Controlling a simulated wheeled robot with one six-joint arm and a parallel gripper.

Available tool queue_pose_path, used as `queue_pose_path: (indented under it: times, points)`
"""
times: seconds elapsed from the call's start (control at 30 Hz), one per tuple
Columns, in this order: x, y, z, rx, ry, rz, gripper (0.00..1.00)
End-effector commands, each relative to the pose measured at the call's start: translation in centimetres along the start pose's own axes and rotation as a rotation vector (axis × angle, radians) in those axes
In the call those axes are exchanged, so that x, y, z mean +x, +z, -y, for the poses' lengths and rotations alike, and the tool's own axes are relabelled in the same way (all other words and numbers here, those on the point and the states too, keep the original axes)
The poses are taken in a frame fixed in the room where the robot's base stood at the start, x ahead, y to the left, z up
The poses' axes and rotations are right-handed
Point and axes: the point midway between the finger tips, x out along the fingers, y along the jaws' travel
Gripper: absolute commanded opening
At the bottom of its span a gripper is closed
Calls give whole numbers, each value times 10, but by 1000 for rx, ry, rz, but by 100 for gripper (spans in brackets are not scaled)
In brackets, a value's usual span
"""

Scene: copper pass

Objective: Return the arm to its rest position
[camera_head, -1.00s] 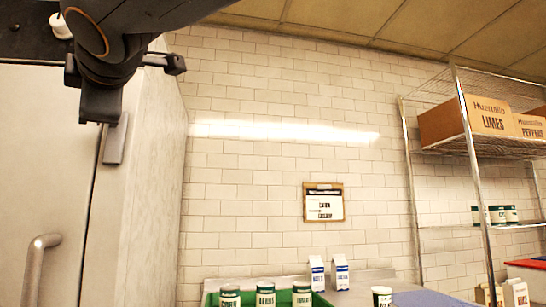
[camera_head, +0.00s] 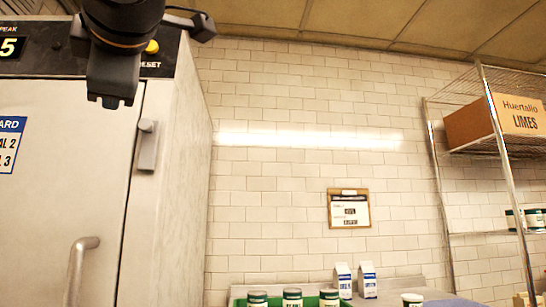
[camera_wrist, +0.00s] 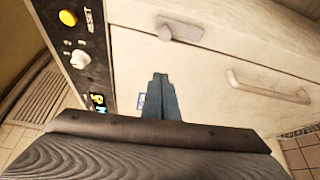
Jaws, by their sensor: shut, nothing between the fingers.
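My gripper (camera_head: 110,100) hangs at the upper left of the head view, in front of the top of a pale cabinet. Its fingers are together and hold nothing. In the wrist view the shut fingers (camera_wrist: 160,95) show at the middle, with the cabinet door behind them. The cabinet (camera_head: 60,190) has a vertical handle (camera_head: 80,270) and a latch (camera_head: 148,146) on its door. A dark control panel (camera_wrist: 75,50) with a yellow button (camera_wrist: 67,18) and a knob shows in the wrist view.
A green crate (camera_head: 238,296) with several cans stands on a counter at the bottom, with two cartons (camera_head: 343,280) behind it. A clipboard (camera_head: 349,209) hangs on the tiled wall. A wire rack (camera_head: 440,180) holding a box of limes (camera_head: 523,115) stands at right.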

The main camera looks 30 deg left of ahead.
Motion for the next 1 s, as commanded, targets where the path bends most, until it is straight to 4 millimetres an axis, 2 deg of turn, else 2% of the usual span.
queue_pose_path:
  times: [0.57, 0.67, 0.77, 0.87, 1.0]
  points:
    - [-2, 1, 0, 0, 0, 1, 0]
    - [1, 6, 8, 10, -15, 10, 0]
    - [10, 22, 35, 50, -66, 40, 0]
    - [20, 51, 84, 126, -154, 96, 0]
    - [26, 102, 168, 272, -298, 206, 0]
